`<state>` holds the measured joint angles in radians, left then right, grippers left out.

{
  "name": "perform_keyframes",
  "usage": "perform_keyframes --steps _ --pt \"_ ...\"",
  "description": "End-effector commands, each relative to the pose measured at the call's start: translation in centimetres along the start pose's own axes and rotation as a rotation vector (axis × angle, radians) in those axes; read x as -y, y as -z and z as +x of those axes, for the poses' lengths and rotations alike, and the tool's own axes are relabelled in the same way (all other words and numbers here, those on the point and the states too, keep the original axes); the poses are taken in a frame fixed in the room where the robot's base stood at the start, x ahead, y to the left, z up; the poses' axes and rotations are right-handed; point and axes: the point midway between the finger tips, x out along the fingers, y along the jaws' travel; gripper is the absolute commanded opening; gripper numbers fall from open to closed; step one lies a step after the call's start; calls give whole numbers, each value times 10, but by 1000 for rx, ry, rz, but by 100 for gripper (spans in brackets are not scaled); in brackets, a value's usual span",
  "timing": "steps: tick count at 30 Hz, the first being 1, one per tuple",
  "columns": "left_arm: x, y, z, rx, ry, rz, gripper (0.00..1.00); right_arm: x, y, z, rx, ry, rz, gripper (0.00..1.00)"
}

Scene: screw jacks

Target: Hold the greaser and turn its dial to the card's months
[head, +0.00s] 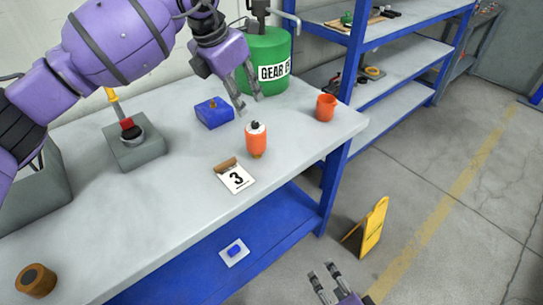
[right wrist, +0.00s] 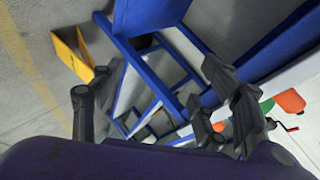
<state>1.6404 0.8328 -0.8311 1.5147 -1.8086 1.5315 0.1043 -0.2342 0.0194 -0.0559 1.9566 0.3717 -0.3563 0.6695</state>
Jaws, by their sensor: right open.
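The greaser (head: 256,142), an orange cylinder with a pale top and a dark dial, stands upright on the grey bench top. The marking on its dial is too small to read.
On the bench (head: 185,200) are a blue box (head: 214,113), a grey block with a red-and-black top (head: 135,148), an orange cup (head: 326,107) and a green drum (head: 268,58). A brown cylinder (head: 36,281) is at front left. A yellow floor sign (head: 372,228) stands right.

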Motion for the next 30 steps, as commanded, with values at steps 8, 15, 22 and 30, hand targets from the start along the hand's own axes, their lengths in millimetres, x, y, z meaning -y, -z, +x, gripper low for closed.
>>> perform_keyframes --steps 8,15,22,30 --pt "0 0 0 1 1 0 31 147 64 67 55 313 864 68" --pt "0 0 0 1 2 0 31 267 114 86 291 536 1525 68" --pt "0 0 0 1 2 0 31 324 74 101 605 421 1824 68" --pt "0 0 0 1 2 0 31 348 63 117 678 380 1888 68"
